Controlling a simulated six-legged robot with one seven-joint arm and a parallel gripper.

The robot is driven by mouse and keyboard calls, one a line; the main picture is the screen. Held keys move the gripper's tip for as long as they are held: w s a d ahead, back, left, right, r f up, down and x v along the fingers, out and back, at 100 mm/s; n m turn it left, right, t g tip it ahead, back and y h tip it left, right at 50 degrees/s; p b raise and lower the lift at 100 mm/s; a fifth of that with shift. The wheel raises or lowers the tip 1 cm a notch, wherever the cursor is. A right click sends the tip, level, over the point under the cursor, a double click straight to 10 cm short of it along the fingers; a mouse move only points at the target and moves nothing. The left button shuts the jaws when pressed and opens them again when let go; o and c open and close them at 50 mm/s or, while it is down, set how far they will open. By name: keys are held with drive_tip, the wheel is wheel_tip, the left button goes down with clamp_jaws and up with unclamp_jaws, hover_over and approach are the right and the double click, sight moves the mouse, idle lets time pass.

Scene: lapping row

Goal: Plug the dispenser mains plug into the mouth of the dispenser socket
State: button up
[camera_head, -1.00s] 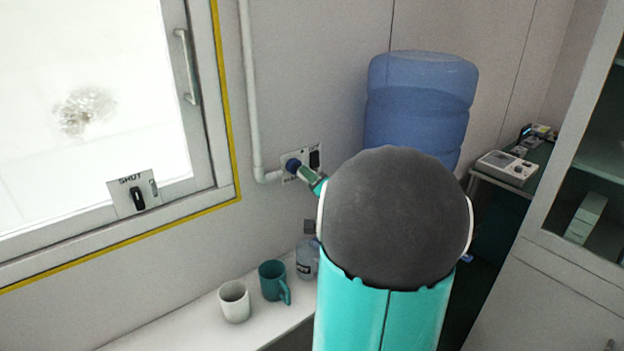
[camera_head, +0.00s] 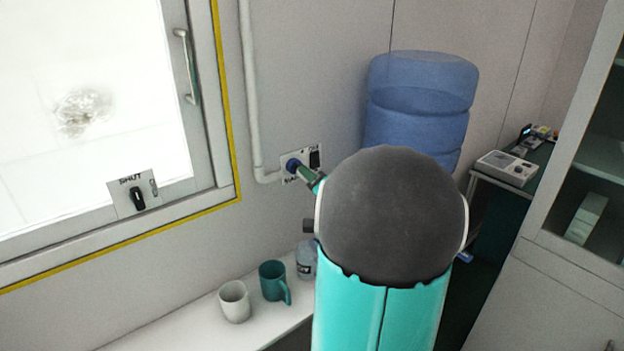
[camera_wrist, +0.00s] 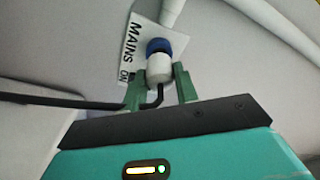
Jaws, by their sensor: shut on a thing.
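The dispenser socket is a blue round mouth (camera_head: 293,166) on a white wall plate (camera_head: 314,149) below the pipe. In the wrist view the blue socket (camera_wrist: 158,45) stands on the plate (camera_wrist: 131,60) marked MAINS ON. The white mains plug (camera_wrist: 159,70) sits between the green fingers of my gripper (camera_wrist: 160,84), which is shut on it. The plug's front meets the blue mouth in line with it; how deep it sits I cannot tell. A black cable (camera_wrist: 70,102) bends up into the plug's back. In the head view my gripper (camera_head: 309,177) is at the socket and hides the plug.
A blue water bottle (camera_head: 420,95) stands right of the socket, partly behind my arm. A white mug (camera_head: 234,301), a teal mug (camera_head: 271,280) and a small clear bottle (camera_head: 306,262) stand on the shelf below.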

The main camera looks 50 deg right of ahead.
drive_tip(key=shift+x, duration=1)
drive_tip(key=o, duration=1)
drive_tip(key=shift+o, duration=0.2)
drive_tip(key=v, duration=1.4)
drive_tip(key=shift+w+a, duration=0.15)
drive_tip(key=shift+w, duration=0.05)
